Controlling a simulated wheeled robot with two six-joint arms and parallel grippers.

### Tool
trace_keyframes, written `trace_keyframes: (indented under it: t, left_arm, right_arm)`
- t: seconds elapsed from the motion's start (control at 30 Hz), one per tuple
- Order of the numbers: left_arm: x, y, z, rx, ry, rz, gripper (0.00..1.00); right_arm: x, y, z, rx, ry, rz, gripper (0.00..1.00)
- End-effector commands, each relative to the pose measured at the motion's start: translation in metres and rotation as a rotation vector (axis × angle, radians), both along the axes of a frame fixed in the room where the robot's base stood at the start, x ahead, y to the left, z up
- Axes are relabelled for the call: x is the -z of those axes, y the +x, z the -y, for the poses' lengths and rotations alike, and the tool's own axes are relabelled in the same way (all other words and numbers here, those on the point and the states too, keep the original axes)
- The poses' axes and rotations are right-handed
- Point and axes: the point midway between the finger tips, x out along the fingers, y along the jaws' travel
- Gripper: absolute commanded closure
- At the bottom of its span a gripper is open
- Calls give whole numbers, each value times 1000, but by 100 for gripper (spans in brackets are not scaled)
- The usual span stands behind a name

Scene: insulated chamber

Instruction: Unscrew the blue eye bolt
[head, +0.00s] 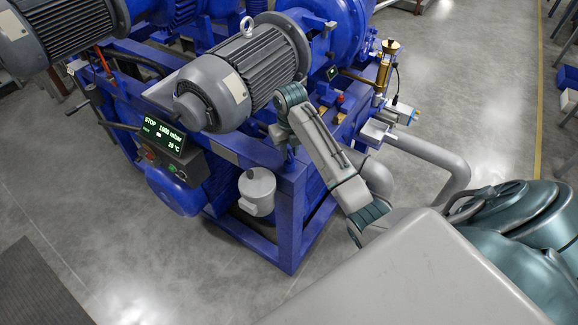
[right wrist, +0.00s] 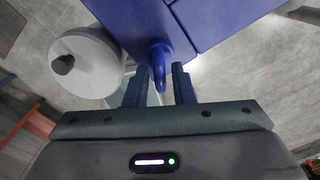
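The blue eye bolt (right wrist: 158,62) shows in the right wrist view, sticking out from the blue frame block near its edge. My right gripper (right wrist: 162,72) is open, with one finger on each side of the bolt's end. A gap shows on the right side of the bolt; on the left I cannot tell whether the finger touches it. In the head view my right arm reaches over to the blue machine, and the gripper end (head: 283,138) is small beside the frame, below the grey motor. My left gripper is not in view.
A white cylindrical canister (head: 257,190) hangs at the frame's front; it shows left of the gripper in the wrist view (right wrist: 88,68). A large grey motor (head: 245,75) sits above. A lit display panel (head: 163,134) is at left. Grey pipes (head: 440,160) run at right. Open floor lies in front.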

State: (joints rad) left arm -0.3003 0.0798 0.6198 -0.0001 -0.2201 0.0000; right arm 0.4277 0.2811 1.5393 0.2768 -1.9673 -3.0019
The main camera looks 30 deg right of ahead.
Motion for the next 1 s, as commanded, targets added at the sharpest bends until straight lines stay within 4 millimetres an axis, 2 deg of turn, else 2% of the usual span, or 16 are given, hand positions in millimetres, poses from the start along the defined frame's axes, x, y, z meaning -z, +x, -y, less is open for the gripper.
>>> trace_keyframes:
  t: [0.17, 0.33, 0.5, 1.0]
  left_arm:
    - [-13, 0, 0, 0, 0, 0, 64]
    - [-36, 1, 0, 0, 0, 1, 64]
    - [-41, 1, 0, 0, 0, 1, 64]
    - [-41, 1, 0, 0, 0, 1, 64]
  right_arm:
    - [-13, 0, 0, 0, 0, 0, 77]
    - [-33, 0, 0, 0, 0, -1, 77]
    - [-48, 0, 0, 0, 0, -1, 77]
    - [-50, 0, 0, 6, 0, -1, 77]
